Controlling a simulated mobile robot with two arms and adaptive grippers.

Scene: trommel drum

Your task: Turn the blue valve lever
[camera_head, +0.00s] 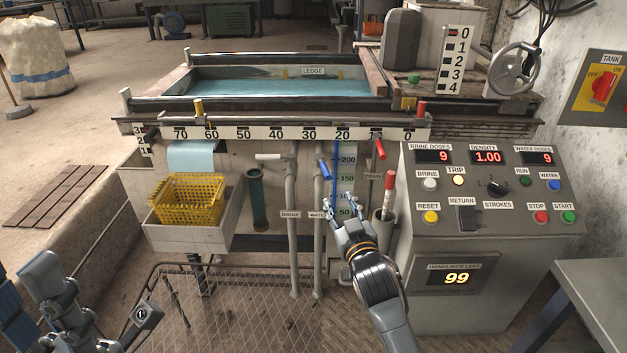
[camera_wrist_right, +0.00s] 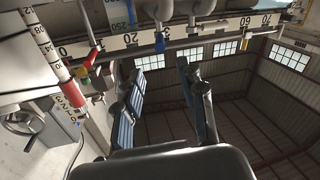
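The blue valve lever (camera_head: 324,170) sits on the water pipe (camera_head: 318,220), below the numbered scale, and hangs roughly downward. In the right wrist view the blue lever (camera_wrist_right: 160,43) is beyond the fingertips, with a clear gap. My right gripper (camera_head: 343,207) is just below and right of the lever in the head view, with its fingers spread and nothing between them. Its two fingers also show apart in the right wrist view (camera_wrist_right: 160,85). My left gripper (camera_head: 125,330) is low at the left, far from the lever; its finger opening is unclear.
A white lever (camera_head: 268,157) is on the brine pipe (camera_head: 292,220) and a red lever (camera_head: 380,149) on the drain pipe. A blue graduated tube (camera_head: 336,180) stands close by. A holder with a red-topped stick (camera_head: 388,195) and the control panel (camera_head: 485,190) are at the right.

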